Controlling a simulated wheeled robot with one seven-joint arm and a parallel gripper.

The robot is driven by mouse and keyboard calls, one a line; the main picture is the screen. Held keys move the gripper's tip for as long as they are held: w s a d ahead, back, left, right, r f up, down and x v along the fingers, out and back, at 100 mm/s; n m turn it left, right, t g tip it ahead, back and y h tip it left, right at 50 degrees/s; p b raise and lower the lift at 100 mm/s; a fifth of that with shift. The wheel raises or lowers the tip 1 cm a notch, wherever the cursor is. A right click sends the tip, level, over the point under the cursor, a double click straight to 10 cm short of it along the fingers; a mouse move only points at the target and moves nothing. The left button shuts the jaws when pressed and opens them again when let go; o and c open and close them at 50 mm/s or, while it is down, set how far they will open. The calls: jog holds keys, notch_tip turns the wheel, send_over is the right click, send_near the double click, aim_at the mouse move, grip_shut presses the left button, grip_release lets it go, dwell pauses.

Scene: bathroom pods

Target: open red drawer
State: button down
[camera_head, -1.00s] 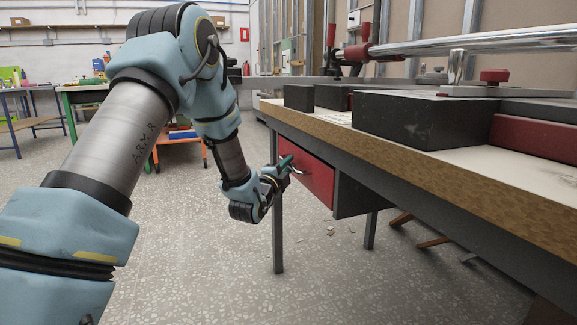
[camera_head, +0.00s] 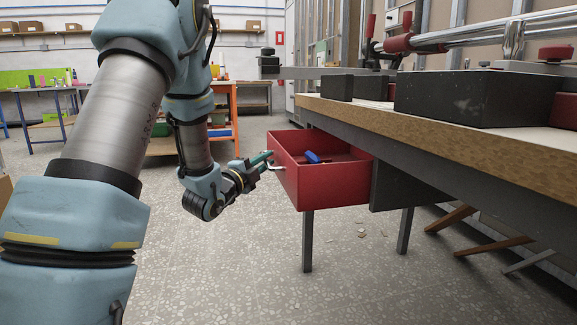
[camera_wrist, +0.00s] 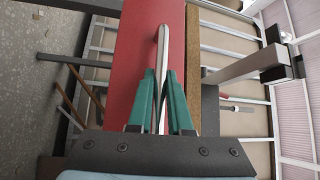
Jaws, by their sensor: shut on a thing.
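The red drawer (camera_head: 333,183) stands pulled out from under the workbench, and its inside shows. A blue object (camera_head: 312,157) lies in it. My gripper (camera_head: 266,161) is at the drawer's front, with its green fingers at the metal handle (camera_head: 276,167). In the wrist view the red drawer front (camera_wrist: 124,75) fills the middle, and the handle (camera_wrist: 163,55) runs between the two fingers of my gripper (camera_wrist: 163,85), which are shut on it.
The workbench (camera_head: 460,148) with a wooden edge runs along the right, with dark blocks (camera_head: 470,97) on top. Its leg (camera_head: 307,240) stands below the drawer. An orange cart (camera_head: 222,130) is behind my arm. The floor (camera_head: 240,270) in front of the drawer is clear.

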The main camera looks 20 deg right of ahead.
jog(key=shift+w+a+b, duration=0.15)
jog(key=shift+a+b, duration=0.05)
jog(key=shift+a, duration=0.9)
jog(key=shift+w+a+b, duration=0.1)
jog(key=shift+a+b, duration=0.1)
jog(key=shift+a, duration=0.85)
jog(key=c, duration=0.8)
grip_release()
jog(key=shift+c, duration=0.2)
jog(key=p+v, duration=0.1)
jog(key=v, duration=0.9)
jog(key=shift+s+a, duration=0.2)
jog(key=shift+a, duration=0.15)
